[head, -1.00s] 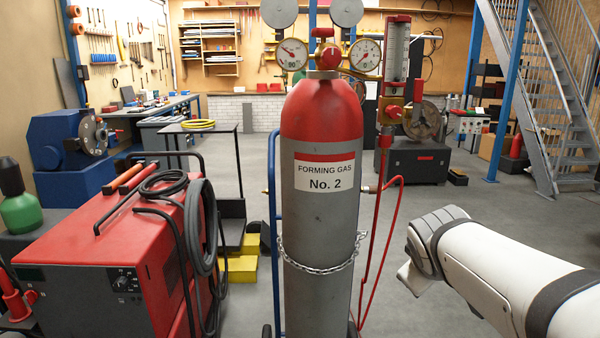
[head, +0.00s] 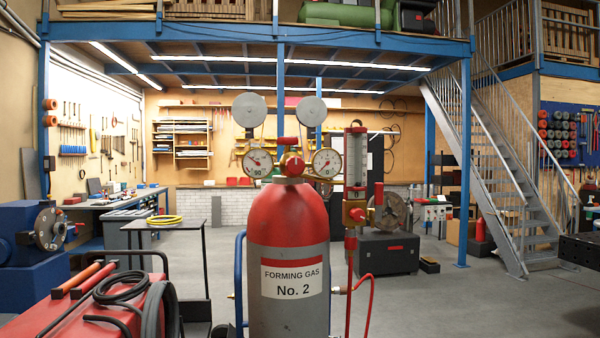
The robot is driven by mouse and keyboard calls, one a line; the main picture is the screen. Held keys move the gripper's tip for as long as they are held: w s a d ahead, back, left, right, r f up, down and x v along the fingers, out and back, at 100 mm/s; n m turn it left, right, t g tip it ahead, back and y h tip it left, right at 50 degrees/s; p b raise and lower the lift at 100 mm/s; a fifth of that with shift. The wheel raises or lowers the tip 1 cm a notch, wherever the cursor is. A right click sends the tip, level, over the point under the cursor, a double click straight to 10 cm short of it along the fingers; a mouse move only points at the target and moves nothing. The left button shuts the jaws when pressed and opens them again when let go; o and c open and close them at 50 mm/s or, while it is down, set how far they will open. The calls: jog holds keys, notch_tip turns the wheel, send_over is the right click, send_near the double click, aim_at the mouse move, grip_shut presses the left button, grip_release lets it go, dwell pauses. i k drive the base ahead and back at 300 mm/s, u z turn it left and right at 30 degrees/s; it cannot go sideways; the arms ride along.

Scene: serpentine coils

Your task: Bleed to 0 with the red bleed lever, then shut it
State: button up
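A grey gas cylinder with a red shoulder (head: 288,220), labelled Forming Gas No. 2, stands upright in the middle. Two round gauges, left (head: 258,163) and right (head: 326,163), sit on top; their needles are too small to read surely. Between them are a red knob (head: 293,166) and a red T-shaped handle (head: 290,141). To the right, a flow tube (head: 356,158) stands above a brass block with a red knob (head: 357,215). A red upright lever (head: 378,194) stands beside it; I cannot tell whether it is the bleed lever. My gripper is out of view.
A red welding machine (head: 95,310) with black cables stands at lower left. A blue machine (head: 30,240) is behind it. A dark box (head: 388,248) stands behind the cylinder on the right. Stairs (head: 500,180) rise further right. The floor between is mostly open.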

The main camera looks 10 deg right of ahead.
aim_at(379, 186)
jog(key=z, duration=1.9)
jog(key=k, duration=0.75)
jog(key=u, duration=0.75)
jog(key=i, duration=1)
jog(key=u, duration=0.1)
